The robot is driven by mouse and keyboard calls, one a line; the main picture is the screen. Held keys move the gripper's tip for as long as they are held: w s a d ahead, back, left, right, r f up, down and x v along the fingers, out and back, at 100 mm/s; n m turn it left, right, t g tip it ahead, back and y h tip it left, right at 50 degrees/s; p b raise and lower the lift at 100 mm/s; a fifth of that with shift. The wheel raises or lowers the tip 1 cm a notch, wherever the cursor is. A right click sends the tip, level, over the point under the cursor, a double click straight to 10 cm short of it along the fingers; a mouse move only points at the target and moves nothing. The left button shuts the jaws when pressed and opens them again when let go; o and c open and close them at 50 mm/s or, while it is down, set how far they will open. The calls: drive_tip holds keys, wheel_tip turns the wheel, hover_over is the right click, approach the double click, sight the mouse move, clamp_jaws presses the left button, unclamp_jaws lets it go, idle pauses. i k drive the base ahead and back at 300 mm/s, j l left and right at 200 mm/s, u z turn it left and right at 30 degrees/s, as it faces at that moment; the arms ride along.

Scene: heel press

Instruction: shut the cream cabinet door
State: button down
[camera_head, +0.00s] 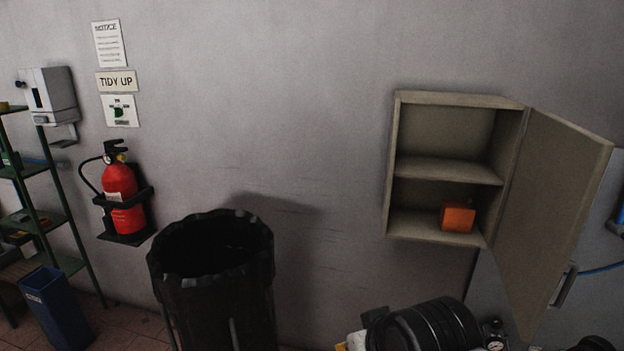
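The cream cabinet (447,101) is fixed to the wall at the right in the head view. Its door (555,205) hangs wide open from the right side and reaches out towards me. The inside of the cabinet shows, with one shelf (447,170) across the middle. An orange box (458,217) sits on the cabinet floor, towards the right. A grey handle (565,286) shows just past the door's free edge; I cannot tell whether it is on the door or on the grey panel behind. My gripper is not in view.
A black ribbed drum-shaped machine (425,326) with a gauge (495,344) stands below the cabinet. A black bin (215,300) stands left of centre. A red extinguisher (122,195), green shelving (50,215) and a blue bin (57,305) are at the left. A blue hose (600,268) runs behind the door.

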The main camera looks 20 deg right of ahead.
sight(560, 169)
drive_tip(key=k+l, duration=0.1)
drive_tip(key=l, duration=2.5)
drive_tip(key=k+z, duration=0.25)
drive_tip(key=z, duration=0.2)
drive_tip(key=k+l+z, duration=0.15)
drive_tip(key=z, duration=0.25)
drive_tip(key=k, duration=0.1)
